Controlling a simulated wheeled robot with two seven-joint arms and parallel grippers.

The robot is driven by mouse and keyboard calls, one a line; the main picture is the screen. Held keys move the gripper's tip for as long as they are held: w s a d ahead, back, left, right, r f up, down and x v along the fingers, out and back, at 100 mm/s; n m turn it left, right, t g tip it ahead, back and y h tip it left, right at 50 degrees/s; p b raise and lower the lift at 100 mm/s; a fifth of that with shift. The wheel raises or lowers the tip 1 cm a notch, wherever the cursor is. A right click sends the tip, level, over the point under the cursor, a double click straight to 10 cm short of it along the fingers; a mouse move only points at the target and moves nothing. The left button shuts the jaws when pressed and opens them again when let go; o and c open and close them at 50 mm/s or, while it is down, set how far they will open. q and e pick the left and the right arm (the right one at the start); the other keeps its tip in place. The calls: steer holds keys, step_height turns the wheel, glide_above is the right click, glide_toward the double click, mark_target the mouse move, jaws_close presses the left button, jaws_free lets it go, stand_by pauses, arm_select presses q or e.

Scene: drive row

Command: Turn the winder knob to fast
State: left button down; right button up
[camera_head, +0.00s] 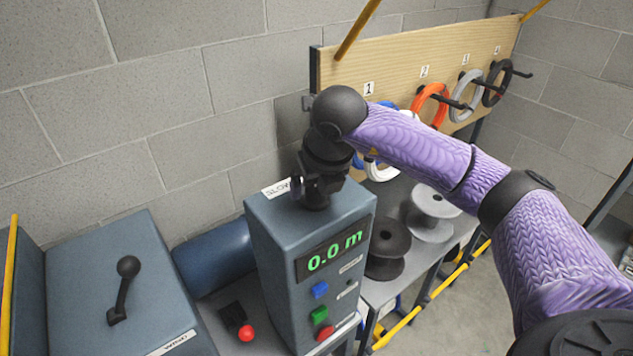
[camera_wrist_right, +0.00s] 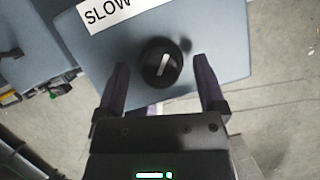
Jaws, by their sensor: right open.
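The winder knob (camera_wrist_right: 155,76) is a round black knob with a white pointer line, on top of the blue-grey winder box (camera_head: 275,245). A SLOW label (camera_wrist_right: 105,12) is beside it; I see no FAST label. In the wrist view the pointer stands near upright, tilted slightly right. My right gripper (camera_wrist_right: 162,64) is open, with one finger on each side of the knob and gaps showing. In the head view the right gripper (camera_head: 319,185) is over the box top and hides most of the knob. My left gripper is not in view.
The box front has a green 0.0 m display (camera_head: 335,250) and blue, green and red buttons. A lever box (camera_head: 110,290) and a red-tipped lever (camera_head: 245,333) stand left. Dark and grey spools (camera_head: 388,247) stand right. A pegboard (camera_head: 440,62) with coils is behind.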

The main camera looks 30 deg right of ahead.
steer(key=v, duration=0.9)
steer(key=shift+s+r+b, duration=0.2)
steer(key=shift+r+b, duration=0.15)
steer(key=shift+r, duration=0.05)
